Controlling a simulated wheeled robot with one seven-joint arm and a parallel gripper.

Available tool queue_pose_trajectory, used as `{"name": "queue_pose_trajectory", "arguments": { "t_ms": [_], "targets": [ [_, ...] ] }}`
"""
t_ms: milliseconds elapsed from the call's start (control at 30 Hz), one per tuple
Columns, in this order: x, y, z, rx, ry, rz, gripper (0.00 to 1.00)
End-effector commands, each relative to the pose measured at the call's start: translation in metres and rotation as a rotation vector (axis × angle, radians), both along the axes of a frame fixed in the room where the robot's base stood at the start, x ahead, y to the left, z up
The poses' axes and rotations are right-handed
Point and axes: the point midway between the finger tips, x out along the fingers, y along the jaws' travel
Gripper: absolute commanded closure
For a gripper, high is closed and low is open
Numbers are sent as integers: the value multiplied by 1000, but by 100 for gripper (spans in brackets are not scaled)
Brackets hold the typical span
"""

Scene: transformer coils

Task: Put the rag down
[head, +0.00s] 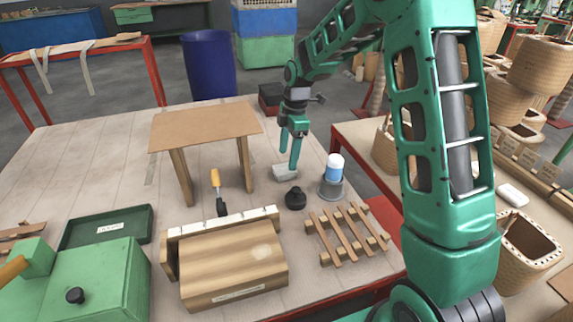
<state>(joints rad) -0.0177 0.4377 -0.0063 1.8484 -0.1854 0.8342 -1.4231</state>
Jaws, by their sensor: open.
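The rag (283,174) appears to be the small pale grey folded piece lying on the wooden table (115,185), right of the small brown stand. My gripper (289,159) points down just above it with the fingers apart. The fingertips overlap the rag's far edge in the picture, and I cannot tell whether they touch it. The rag looks flat on the table top.
A black knob-like piece (295,198) and a blue-and-white container in a grey cup (332,178) stand close by. The brown stand (205,128), a screwdriver (217,190), a wooden block (232,265) and a slatted rack (347,234) surround the spot.

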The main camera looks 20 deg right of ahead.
Motion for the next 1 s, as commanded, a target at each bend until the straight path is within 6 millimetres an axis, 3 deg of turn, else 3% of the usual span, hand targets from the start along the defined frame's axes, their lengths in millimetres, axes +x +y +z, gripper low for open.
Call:
{"name": "queue_pose_trajectory", "arguments": {
  "t_ms": [100,300,733,867,1000],
  "targets": [
    [1,-3,25,0,-4,-1,35],
    [1,-7,53,0,-2,-1,35],
    [-3,-12,67,-3,1,-21,35],
    [-19,-28,77,-17,7,-124,35],
    [-53,-55,94,-41,20,-328,35]
  ]
}}
